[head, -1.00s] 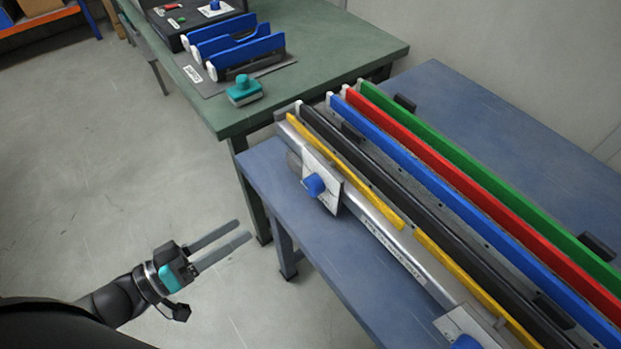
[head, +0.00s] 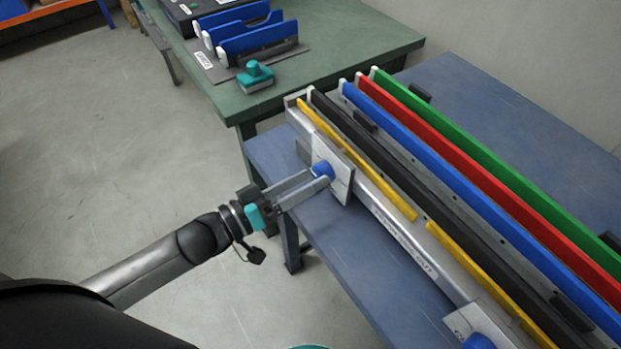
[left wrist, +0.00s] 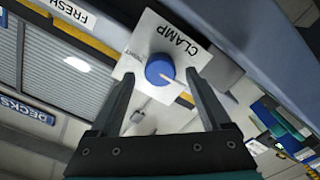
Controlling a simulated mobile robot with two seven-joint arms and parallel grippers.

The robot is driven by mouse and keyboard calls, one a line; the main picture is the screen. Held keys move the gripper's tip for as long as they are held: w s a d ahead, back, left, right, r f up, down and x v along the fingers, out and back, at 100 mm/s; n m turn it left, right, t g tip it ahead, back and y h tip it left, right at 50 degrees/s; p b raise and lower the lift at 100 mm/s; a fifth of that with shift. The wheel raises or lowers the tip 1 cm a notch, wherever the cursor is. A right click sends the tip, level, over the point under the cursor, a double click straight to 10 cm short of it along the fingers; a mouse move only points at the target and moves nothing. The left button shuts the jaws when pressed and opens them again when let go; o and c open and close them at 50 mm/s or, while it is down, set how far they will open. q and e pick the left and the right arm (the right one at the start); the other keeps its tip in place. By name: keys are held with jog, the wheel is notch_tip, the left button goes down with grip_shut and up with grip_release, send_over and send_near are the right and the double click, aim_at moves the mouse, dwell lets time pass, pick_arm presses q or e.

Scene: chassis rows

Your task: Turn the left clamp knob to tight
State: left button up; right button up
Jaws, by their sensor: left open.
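The left clamp knob (head: 322,169) is a blue round knob on a pale plate (head: 338,186) at the near left end of the rail fixture. In the left wrist view the knob (left wrist: 160,71) has a white pointer line, and its plate (left wrist: 178,27) reads CLAMP. My left gripper (head: 320,179) is open, with its fingertips at the knob, one on either side. In the left wrist view the fingers (left wrist: 160,85) flank the knob with gaps showing; I see no clear contact. My right gripper is not in view.
The fixture holds long yellow, black, blue, red and green strips (head: 500,195) on a blue table (head: 275,150). Another blue knob (head: 478,342) is at the bottom right. A green table (head: 340,60) behind bears blue pieces and a teal-handled block (head: 256,75). Floor at left is clear.

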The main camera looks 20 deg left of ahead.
pick_arm(q)
jog(key=shift+w+d, duration=0.4)
jog(key=shift+w, duration=0.1)
grip_shut()
dwell(0.5)
